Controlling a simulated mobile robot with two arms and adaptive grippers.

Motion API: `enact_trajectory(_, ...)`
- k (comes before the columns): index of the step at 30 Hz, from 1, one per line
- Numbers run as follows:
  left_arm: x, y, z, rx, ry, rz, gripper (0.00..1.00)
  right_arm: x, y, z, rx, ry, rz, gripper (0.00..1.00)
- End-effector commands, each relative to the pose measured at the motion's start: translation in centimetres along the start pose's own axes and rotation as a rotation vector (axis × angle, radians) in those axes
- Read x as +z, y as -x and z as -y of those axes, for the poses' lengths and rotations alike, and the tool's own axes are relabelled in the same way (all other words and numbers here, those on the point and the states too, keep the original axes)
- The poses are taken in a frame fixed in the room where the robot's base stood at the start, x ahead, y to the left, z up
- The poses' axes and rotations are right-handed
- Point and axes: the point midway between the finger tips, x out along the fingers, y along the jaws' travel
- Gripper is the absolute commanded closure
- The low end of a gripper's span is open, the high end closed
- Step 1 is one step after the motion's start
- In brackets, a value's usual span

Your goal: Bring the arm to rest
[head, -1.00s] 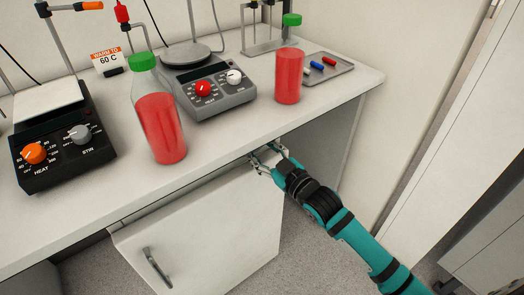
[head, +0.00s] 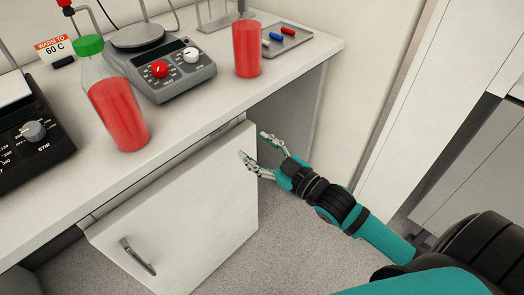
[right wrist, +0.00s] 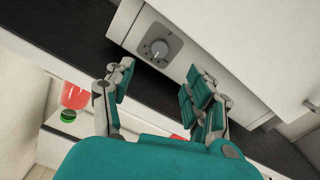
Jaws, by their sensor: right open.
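My right gripper (head: 254,146) is open and empty. It hangs below the bench's front edge, by the right edge of the white cabinet front (head: 180,210). In the right wrist view its two fingers (right wrist: 160,82) are spread apart with nothing between them. My right arm comes in from the lower right, and a teal and black part of it fills that corner. My left gripper is not in view.
On the white bench (head: 185,135) stand a green-capped bottle of red liquid (head: 120,115), a hotplate with a red knob (head: 175,70) and another red vessel (head: 247,50). A tray (head: 300,40) lies behind. Grey floor (head: 300,240) is clear.

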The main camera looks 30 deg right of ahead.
Motion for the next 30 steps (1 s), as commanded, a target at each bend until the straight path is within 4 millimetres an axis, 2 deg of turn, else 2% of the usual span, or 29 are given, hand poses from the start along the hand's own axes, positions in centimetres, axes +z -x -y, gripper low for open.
enact_trajectory(6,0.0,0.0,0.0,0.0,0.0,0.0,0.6,-0.1,1.3,0.0,0.0,0.001,-0.001,0.45)
enact_trajectory(19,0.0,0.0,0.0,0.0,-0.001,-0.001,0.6,-0.1,1.3,0.0,0.0,0.001,-0.001,0.45)
enact_trajectory(22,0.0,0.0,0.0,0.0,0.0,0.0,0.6,0.8,1.2,0.0,0.003,-0.004,0.019,0.45)
enact_trajectory(23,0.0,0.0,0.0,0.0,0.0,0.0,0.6,1.5,1.2,0.1,0.006,-0.008,0.035,0.45)
enact_trajectory(26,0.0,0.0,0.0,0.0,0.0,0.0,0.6,5.7,1.3,0.4,0.021,-0.035,0.135,0.45)
enact_trajectory(29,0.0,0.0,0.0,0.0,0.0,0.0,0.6,12.3,2.1,1.4,0.038,-0.077,0.296,0.45)
enact_trajectory(30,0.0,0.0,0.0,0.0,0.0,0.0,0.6,15.3,2.7,2.0,0.043,-0.098,0.37,0.45)
